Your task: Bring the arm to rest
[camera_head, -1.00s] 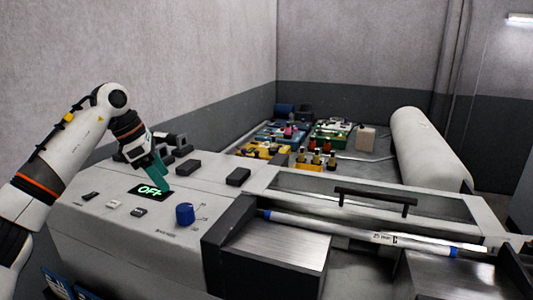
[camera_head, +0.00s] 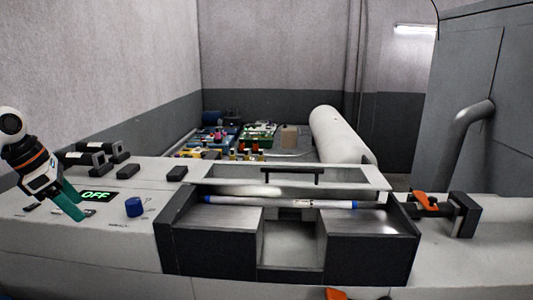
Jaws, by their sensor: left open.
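My left arm comes in at the left edge. Its left gripper (camera_head: 68,207), with teal fingers, is over the left part of the machine's control panel, beside the display. It is open, with the two fingers overlapping from this side, and I see nothing between them. The display (camera_head: 97,196) reads OFF in green. A blue knob (camera_head: 134,207) stands to its right. I cannot tell whether the fingertips touch the panel. My right gripper does not show.
A rod with blue ends (camera_head: 280,202) lies across the machine's two grey blocks. A black handle (camera_head: 292,172) stands behind it. Black blocks (camera_head: 88,152) sit behind the display. A clamp with an orange lever (camera_head: 428,201) is at right. A white roll (camera_head: 340,133) lies behind.

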